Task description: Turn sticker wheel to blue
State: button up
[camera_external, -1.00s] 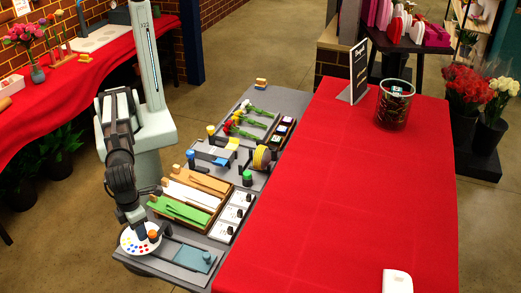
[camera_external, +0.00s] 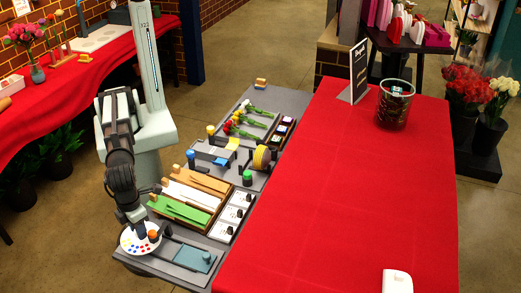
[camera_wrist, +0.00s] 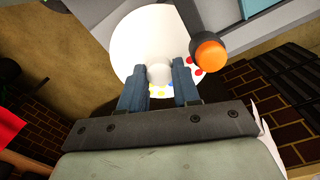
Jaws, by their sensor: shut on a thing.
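The sticker wheel (camera_external: 130,246) is a white disc with coloured dots at the front left end of the grey station. It also shows in the wrist view (camera_wrist: 128,50), tilted, with red, yellow and blue dots near its lower right part. My gripper (camera_wrist: 160,78) is over the disc, its two blue-grey fingers shut on the pale round knob (camera_wrist: 159,73) at the wheel's middle. An orange-capped post (camera_wrist: 208,55) stands right beside the disc's edge; it shows in the external view too (camera_external: 153,235). My fingers hide part of the dots.
A teal pad (camera_external: 195,259) lies right of the wheel. A wooden tray (camera_external: 213,218) with orange, white and green strips and a row of white tiles (camera_external: 232,216) stand behind. The red table (camera_external: 335,210) at right is mostly clear.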

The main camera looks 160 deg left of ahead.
jog(key=n, duration=0.8)
jog(key=shift+n, duration=0.4)
jog(key=n, duration=0.4)
jog(key=shift+n, duration=1.9)
jog(key=o, duration=0.8)
jog(key=shift+c, duration=0.2)
notch_tip(320, 180, up, 14)
jog(key=shift+a, duration=0.15)
